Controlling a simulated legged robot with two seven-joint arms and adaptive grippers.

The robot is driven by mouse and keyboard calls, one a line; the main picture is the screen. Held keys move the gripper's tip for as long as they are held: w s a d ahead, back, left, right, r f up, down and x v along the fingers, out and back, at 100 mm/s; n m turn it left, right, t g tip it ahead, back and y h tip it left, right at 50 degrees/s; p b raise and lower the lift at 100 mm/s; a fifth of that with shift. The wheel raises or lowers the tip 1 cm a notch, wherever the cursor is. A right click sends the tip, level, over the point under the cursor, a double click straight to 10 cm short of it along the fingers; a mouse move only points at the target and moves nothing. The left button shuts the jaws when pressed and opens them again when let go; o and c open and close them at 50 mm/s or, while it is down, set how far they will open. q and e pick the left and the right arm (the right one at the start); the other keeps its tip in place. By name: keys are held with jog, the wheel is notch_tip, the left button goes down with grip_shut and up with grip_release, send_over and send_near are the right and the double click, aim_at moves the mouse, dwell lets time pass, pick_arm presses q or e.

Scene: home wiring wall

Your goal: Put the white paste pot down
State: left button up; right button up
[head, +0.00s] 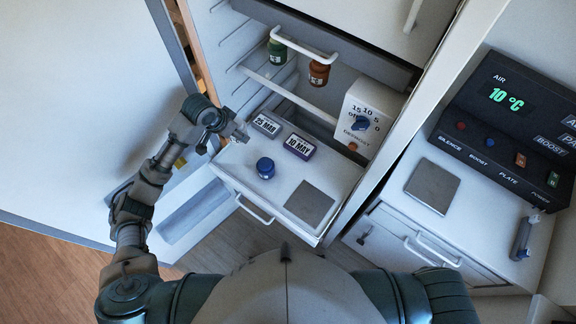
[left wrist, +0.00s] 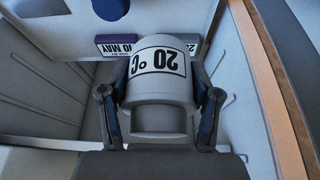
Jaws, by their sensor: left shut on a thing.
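The white paste pot (left wrist: 160,85) carries a black-on-white "20°C" label, upside down in the left wrist view. My left gripper (left wrist: 160,108) is shut around its sides, one finger on each side. In the head view my left gripper (head: 236,132) is at the left side of the pull-out white tray (head: 232,168), near the date boxes. The pot is mostly hidden there, and I cannot tell whether it touches the tray. My right gripper is out of view.
On the tray are a blue-lidded pot (head: 265,168), a "25 MAR" box (head: 266,124), a purple "10 MAY" box (head: 299,146) and a bare grey plate (head: 310,202). Green (head: 277,51) and brown (head: 319,73) jars stand farther back. The open door (head: 90,110) bounds the left.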

pick_arm(q)
jog(key=shift+w+d+f+m+h, duration=0.3)
jog(key=shift+w+d+m, duration=0.25)
jog(key=shift+m, duration=0.35)
jog(key=b, duration=0.1)
send_over(251, 159)
jog(key=a, duration=0.2)
jog(key=f, duration=1.3)
jog(key=shift+s+d+f, duration=0.2)
jog(key=shift+s, duration=0.15)
jog(key=shift+d+f, duration=0.2)
jog(key=shift+f, duration=0.3)
notch_tip(251, 159, down, 4)
jog(key=shift+r, duration=0.1)
jog(key=shift+a, duration=0.2)
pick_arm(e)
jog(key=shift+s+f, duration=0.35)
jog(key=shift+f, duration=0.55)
pick_arm(q)
jog(key=o, duration=1.4)
jog(key=shift+o, duration=0.7)
jog(key=shift+d+g, duration=0.15)
jog(key=shift+g, duration=0.15)
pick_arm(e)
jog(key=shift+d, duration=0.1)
